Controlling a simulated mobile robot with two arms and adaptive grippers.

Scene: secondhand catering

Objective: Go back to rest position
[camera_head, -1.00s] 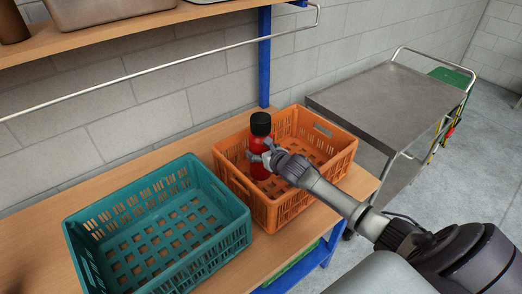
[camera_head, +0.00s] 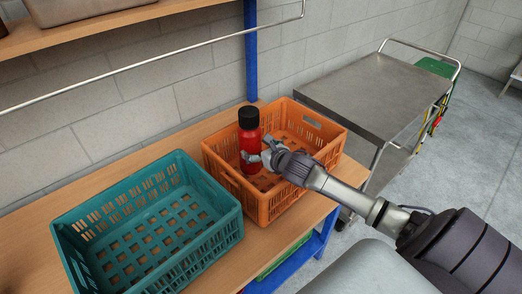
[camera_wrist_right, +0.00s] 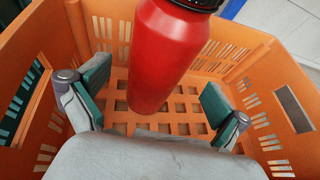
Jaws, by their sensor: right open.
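My right gripper (camera_head: 262,158) is at the orange crate, beside a red bottle with a black cap (camera_head: 249,138). The bottle stands upright in the orange crate (camera_head: 270,209), near its left side. In the right wrist view the open fingers (camera_wrist_right: 152,100) sit apart on either side, with the red bottle (camera_wrist_right: 165,50) ahead of them and clear space beside it. The wrist view also shows the slatted floor of the orange crate (camera_wrist_right: 45,115). My left gripper is out of view.
An empty teal crate (camera_head: 62,236) stands left of the orange one on the wooden bench (camera_head: 22,225). A blue post (camera_head: 251,60) and metal rail (camera_head: 150,68) rise behind. A steel trolley (camera_head: 370,90) stands at the right. A shelf (camera_head: 110,25) is above.

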